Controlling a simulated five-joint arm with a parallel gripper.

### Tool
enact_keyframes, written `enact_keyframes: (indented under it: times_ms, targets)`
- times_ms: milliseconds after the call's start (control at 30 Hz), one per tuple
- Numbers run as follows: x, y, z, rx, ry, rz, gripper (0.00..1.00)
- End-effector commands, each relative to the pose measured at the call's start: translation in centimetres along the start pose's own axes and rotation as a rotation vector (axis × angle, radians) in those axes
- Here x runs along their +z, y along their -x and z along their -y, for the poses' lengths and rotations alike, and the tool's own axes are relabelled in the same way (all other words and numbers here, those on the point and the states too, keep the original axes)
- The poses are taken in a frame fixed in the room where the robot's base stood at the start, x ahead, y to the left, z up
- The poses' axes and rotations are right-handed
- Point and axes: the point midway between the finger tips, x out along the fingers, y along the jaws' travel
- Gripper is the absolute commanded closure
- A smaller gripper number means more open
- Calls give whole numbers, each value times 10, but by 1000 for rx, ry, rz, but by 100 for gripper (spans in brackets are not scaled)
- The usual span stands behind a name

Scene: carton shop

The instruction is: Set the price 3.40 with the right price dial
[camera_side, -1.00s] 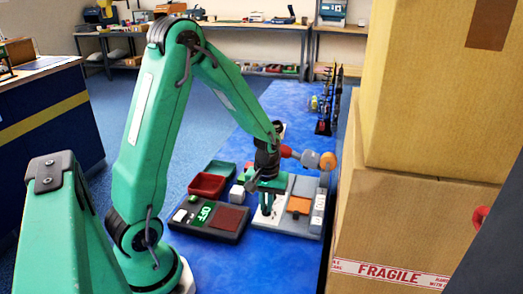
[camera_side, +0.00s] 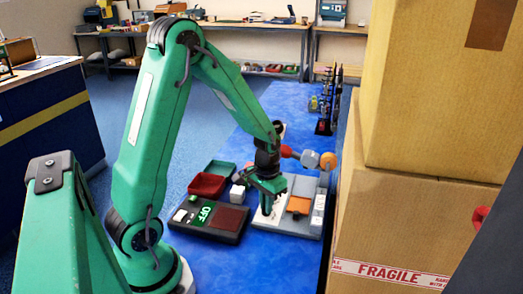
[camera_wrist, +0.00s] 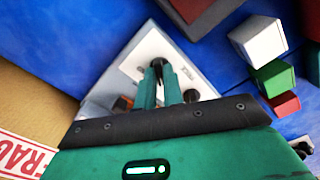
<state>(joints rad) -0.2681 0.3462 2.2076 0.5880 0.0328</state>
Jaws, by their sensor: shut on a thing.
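My gripper (camera_side: 267,205) is low over the light panel (camera_side: 285,222) of the pricing machine, pointing down. In the wrist view my gripper's two green fingers (camera_wrist: 159,72) are closed on a small dark dial (camera_wrist: 157,62) on the white panel (camera_wrist: 140,50). Lettering that looks like PRICE is beside it. The fingers cover much of the dial, and its setting cannot be read. An orange part (camera_side: 299,205) sits to the right of my gripper in the side view.
Tall cartons (camera_side: 400,215) block the right side. Blue table surface (camera_side: 275,262) is free in front.

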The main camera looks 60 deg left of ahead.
Motion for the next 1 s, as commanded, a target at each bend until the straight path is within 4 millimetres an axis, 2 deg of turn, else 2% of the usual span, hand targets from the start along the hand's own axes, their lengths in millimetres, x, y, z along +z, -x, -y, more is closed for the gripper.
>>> enact_keyframes:
  times_ms: [300, 500, 1000]
  targets:
    - [0, 1, 0, 0, -282, -1, 100]
    - [0, 1, 0, 0, -409, -1, 100]
    - [0, 1, 0, 0, -499, -1, 100]
